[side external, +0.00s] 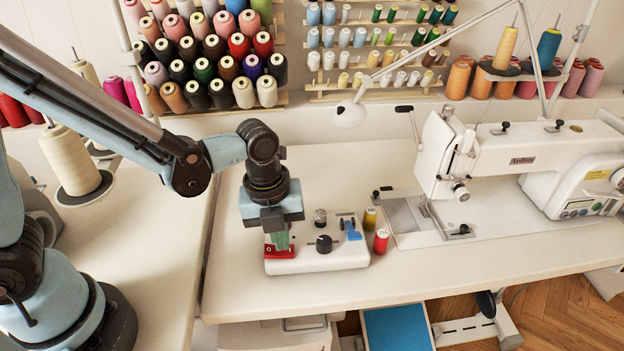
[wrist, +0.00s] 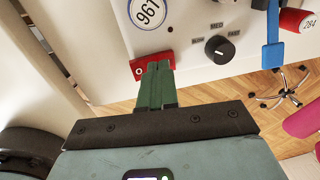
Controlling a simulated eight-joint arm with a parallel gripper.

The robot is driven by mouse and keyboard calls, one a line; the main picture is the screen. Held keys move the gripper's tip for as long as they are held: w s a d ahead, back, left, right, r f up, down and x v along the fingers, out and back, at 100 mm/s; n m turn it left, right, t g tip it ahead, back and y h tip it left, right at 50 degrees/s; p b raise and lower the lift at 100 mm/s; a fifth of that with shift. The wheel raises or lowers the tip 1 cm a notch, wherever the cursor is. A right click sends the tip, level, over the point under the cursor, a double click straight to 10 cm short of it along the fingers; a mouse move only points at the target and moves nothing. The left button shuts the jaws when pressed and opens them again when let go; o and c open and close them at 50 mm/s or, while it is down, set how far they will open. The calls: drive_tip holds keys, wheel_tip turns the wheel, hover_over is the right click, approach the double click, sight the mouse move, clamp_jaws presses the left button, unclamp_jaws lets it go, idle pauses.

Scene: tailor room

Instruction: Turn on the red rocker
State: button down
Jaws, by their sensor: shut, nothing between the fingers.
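The red rocker (side external: 284,254) is on the front left of a white control box (side external: 335,262). In the wrist view the red rocker (wrist: 139,69) shows a round mark at its left end. My gripper (side external: 280,245) points down over the rocker with its green fingers shut together and nothing between them. In the wrist view the fingertips (wrist: 154,66) overlap the rocker and hide its middle and right part. I cannot tell whether they touch it, or which way it is tipped.
The box also carries a black dial (side external: 324,244), a blue lever (side external: 351,231) and a small dark knob (side external: 320,216). A white sewing machine (side external: 500,155) stands farther right. Table left of the box is clear.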

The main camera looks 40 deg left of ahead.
sight(293, 249)
drive_tip(key=shift+r, duration=0.15)
wheel_tip(293, 249, up, 14)
drive_tip(key=w+d, duration=0.1)
drive_tip(key=shift+w+d+f, duration=0.2)
drive_tip(key=shift+d, duration=0.1)
idle(0.3)
drive_tip(key=s+a+f+n+t, duration=0.1)
drive_tip(key=s+a+n+t, duration=0.1)
drive_tip(key=a+n, duration=0.5)
drive_tip(key=s+a+f+n+t, duration=0.1)
drive_tip(key=a+n+t, duration=0.3)
drive_tip(key=n, duration=1.6)
drive_tip(key=s+a, duration=0.1)
drive_tip(key=a, duration=0.1)
drive_tip(key=shift+s+a+y, duration=0.15)
drive_tip(key=shift+a+y, duration=0.2)
drive_tip(key=shift+y, duration=0.05)
drive_tip(key=shift+f, duration=0.1)
